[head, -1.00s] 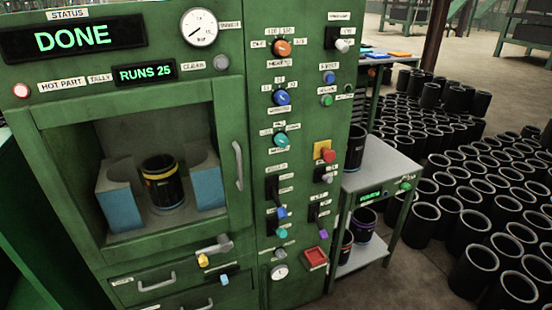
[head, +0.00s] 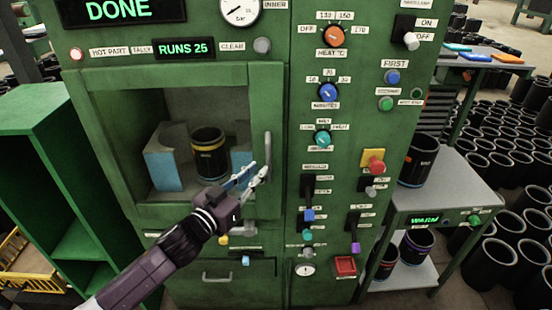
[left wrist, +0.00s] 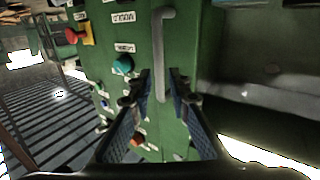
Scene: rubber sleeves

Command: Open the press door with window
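The press door with window (head: 108,150) is shut on the green press. Its grey vertical handle (head: 267,150) is on the door's right side. Through the window I see a black sleeve with a yellow band (head: 208,160) beside a light-blue block (head: 165,165). My left gripper (head: 255,176) is open at the handle's lower part and hides part of the window. In the left wrist view, the handle (left wrist: 160,50) runs down between the spread fingertips of this gripper (left wrist: 158,80); I cannot tell whether they touch it. My right gripper is not in view.
A control panel with a red button (head: 376,167), knobs and levers stands right of the door. A drawer (head: 220,282) is below. A side table (head: 455,180) holds a sleeve, with several more sleeves on the floor behind. A green shelf (head: 45,170) stands at left.

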